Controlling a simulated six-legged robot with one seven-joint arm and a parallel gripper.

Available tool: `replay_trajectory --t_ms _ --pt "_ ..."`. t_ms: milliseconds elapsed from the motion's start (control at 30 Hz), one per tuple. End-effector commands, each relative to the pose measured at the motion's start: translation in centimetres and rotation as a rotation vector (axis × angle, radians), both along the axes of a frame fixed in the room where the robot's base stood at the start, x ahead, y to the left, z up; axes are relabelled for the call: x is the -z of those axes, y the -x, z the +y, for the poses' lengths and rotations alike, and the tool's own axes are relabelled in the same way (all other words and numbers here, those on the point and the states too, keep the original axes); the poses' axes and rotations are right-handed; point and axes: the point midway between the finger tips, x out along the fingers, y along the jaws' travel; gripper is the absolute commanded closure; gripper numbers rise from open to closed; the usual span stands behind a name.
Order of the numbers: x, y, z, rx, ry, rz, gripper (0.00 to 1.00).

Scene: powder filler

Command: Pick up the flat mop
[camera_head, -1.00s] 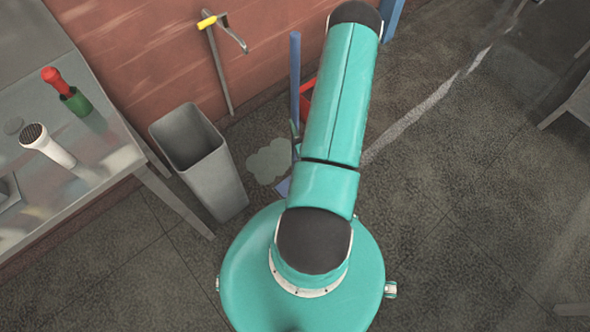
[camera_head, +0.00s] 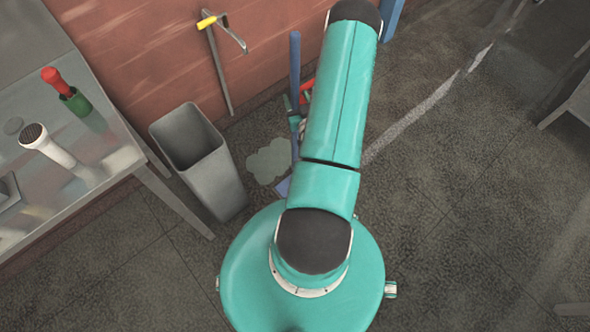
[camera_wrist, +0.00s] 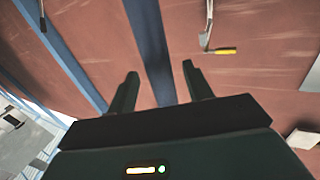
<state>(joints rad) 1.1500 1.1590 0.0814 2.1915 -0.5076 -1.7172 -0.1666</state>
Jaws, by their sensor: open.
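The flat mop (camera_head: 295,70) stands with its long blue handle upright near the brick wall. A blue piece at its foot (camera_head: 284,186) shows on the floor, and my arm hides part of it. In the wrist view the blue handle (camera_wrist: 150,40) runs down between the two dark fingers of my gripper (camera_wrist: 160,72). The gripper is open, with space on both sides of the handle. I cannot tell how deep the handle sits between the fingers. In the head view the gripper is mostly hidden behind my arm, with a small part beside the handle.
A grey bin (camera_head: 205,165) stands left of the mop. A yellow-handled tool (camera_head: 215,60) leans on the wall, also in the wrist view (camera_wrist: 208,40). A steel table (camera_head: 70,170) is at left. A red thing (camera_head: 308,84) is partly hidden.

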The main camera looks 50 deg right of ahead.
Motion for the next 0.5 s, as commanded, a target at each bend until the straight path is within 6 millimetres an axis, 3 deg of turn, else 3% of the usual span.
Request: replay_trajectory --t_ms 133,367,500 --pt "-0.03 -1.42 -0.97 0.000 0.001 -0.001 0.49" --pt "-0.02 -1.62 -1.11 0.000 -0.001 -0.001 0.49" --pt "-0.02 -1.60 -1.09 0.000 -0.001 -0.001 0.73"
